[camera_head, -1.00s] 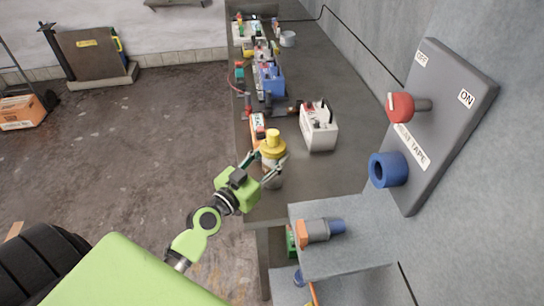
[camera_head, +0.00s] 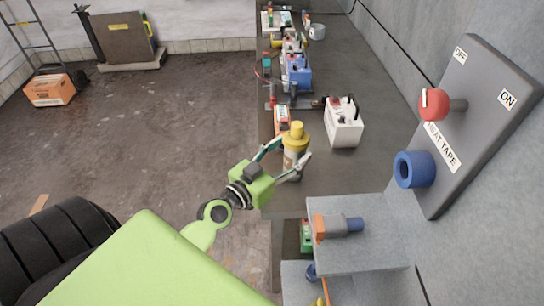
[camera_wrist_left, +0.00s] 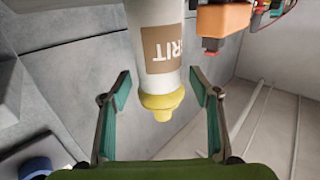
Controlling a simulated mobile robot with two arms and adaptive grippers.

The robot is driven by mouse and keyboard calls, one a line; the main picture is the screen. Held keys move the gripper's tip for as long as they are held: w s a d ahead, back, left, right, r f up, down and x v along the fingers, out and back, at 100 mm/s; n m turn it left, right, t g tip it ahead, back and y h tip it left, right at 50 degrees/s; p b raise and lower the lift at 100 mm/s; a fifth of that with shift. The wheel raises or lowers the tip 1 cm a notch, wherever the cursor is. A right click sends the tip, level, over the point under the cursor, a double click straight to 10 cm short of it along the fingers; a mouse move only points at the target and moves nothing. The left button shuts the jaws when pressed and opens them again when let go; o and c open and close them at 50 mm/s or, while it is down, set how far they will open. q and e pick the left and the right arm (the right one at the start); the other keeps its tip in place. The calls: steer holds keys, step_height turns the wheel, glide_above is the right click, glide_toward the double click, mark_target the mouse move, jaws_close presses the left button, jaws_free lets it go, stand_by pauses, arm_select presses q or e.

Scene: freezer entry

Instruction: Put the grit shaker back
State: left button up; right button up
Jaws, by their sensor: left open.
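The grit shaker (camera_head: 294,148) is a whitish bottle with a yellow top and a brown label, upright on the near end of the grey bench. In the left wrist view it appears upside down (camera_wrist_left: 158,50), its label reading "GRIT" in part. My left gripper (camera_head: 285,160) is open, with one finger on each side of the shaker. In the left wrist view the fingers (camera_wrist_left: 160,115) stand apart from it, with gaps on both sides. The shaker's lower part is partly hidden by a finger in the head view. My right gripper is not in view.
The grey bench (camera_head: 365,170) holds a white box (camera_head: 343,122), an orange and white item (camera_head: 282,118) and a blue device (camera_head: 297,72) behind the shaker. A grey shelf (camera_head: 365,250) carries an orange-grey plug (camera_head: 338,226). A heat tape panel (camera_head: 480,120) is on the right wall.

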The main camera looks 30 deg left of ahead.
arm_select(q)
steer(key=s+a+b, duration=0.1)
steer(key=s+b, duration=0.3)
steer(key=s, duration=0.6)
steer(key=shift+a, duration=0.15)
